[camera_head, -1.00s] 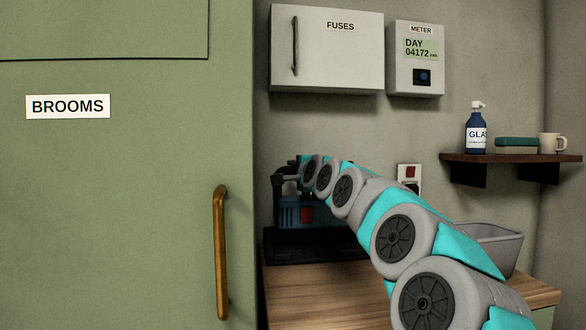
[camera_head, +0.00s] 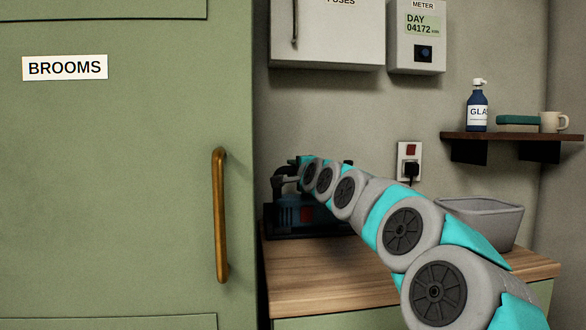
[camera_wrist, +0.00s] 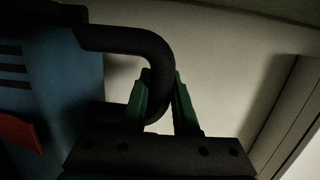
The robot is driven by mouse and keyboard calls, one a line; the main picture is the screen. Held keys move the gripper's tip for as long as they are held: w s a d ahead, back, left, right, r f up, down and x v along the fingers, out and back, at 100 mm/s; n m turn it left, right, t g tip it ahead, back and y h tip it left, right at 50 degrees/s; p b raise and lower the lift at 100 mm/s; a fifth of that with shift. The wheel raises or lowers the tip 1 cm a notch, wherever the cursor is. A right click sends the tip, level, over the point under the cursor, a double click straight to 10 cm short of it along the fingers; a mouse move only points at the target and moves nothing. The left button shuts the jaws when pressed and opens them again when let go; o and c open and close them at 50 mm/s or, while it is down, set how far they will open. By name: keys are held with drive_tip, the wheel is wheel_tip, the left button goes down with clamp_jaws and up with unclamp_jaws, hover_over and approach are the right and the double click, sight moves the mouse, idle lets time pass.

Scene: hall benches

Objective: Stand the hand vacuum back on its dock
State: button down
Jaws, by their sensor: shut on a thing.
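The hand vacuum (camera_head: 288,214) has a blue body with a red part and a black curved handle. It is upright at the low black dock (camera_head: 285,233), on the left of the wooden bench top; its lower part is within the dock's outline. I cannot tell whether it is fully seated. My arm hides its right side. In the wrist view, the green fingers of my gripper (camera_wrist: 160,84) are shut on the handle, with the blue vacuum body (camera_wrist: 75,85) to the left. The dock does not show clearly there.
A grey bin (camera_head: 485,222) stands on the bench right of my arm. A green cabinet door (camera_head: 120,180) with a brass handle (camera_head: 220,215) is close on the left. A socket (camera_head: 409,163) with a plug and a shelf (camera_head: 510,136) are on the wall.

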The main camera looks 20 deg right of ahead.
drive_tip(key=shift+r, duration=0.15)
drive_tip(key=c, duration=0.9)
unclamp_jaws()
drive_tip(key=o, duration=0.3)
drive_tip(key=s, duration=0.7)
drive_tip(key=shift+s+a+b, duration=0.1)
drive_tip(key=shift+a+b, duration=0.25)
drive_tip(key=shift+a, duration=0.05)
drive_tip(key=shift+s+a, duration=0.1)
drive_tip(key=shift+s, duration=0.25)
